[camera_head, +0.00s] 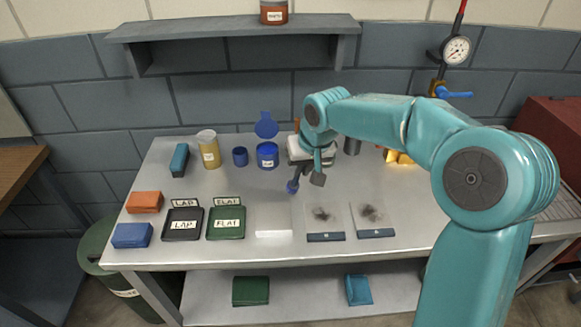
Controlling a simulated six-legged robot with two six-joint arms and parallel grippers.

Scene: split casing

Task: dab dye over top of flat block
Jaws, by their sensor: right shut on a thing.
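A pale, low flat block (273,219) lies near the front middle of the table; I see no blue on its top from here. My right gripper (306,180) is above the table, behind and right of this block. It is shut on a small dauber with a dark blue tip (292,187), which points down and left. The tip appears apart from the block. A blue dye tin (267,156) stands farther back, its round lid (266,126) raised behind it. My left gripper is out of view.
A green FLAT tray (226,237) and black LAP tray (182,237) lie left. A yellow canister (208,150) and blue cup (240,157) stand behind.

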